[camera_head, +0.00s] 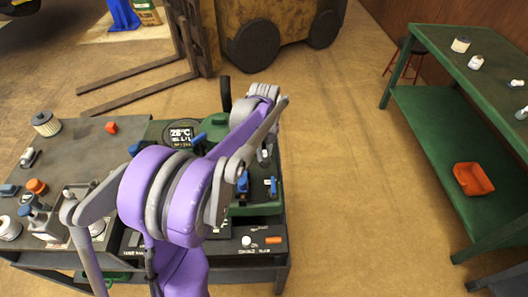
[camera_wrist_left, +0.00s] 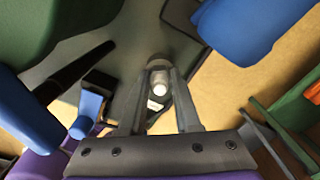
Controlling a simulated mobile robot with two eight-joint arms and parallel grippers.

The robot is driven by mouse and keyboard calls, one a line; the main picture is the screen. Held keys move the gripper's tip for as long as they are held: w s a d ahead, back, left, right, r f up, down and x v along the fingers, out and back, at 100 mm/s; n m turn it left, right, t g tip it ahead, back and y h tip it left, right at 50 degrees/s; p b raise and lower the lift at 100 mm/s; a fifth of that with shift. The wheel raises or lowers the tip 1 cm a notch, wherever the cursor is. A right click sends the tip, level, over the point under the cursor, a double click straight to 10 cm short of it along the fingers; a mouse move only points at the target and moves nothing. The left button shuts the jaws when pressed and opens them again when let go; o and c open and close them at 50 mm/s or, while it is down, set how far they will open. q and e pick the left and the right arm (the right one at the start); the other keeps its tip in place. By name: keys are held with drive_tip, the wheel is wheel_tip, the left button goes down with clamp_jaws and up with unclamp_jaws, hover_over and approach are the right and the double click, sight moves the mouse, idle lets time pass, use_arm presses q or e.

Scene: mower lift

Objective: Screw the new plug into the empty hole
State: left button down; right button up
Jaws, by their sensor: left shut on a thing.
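My left gripper (camera_wrist_left: 159,75) is shut on the plug (camera_wrist_left: 159,89) in the left wrist view. The plug shows as a small piece with a white, bright end between the two grey fingers; a grey cylindrical part lies just beyond. In the head view my purple left arm reaches over the green mower (camera_head: 250,209), and its wrist and links cover much of it. The empty hole cannot be made out, so I cannot tell whether the plug touches it. My right gripper is in neither view.
A dark workbench (camera_head: 85,152) at left carries a white roll (camera_head: 46,123), an orange cap (camera_head: 37,186) and small tools. A green shelf table (camera_head: 440,115) stands at right with an orange tray (camera_head: 472,179) on its lower shelf. Open floor (camera_head: 345,170) lies between them.

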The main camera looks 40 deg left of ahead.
use_arm(q)
drive_tip(key=m, duration=0.6)
drive_tip(key=shift+w, duration=0.1)
drive_tip(key=c, duration=0.5)
unclamp_jaws()
drive_tip(key=shift+c, duration=0.2)
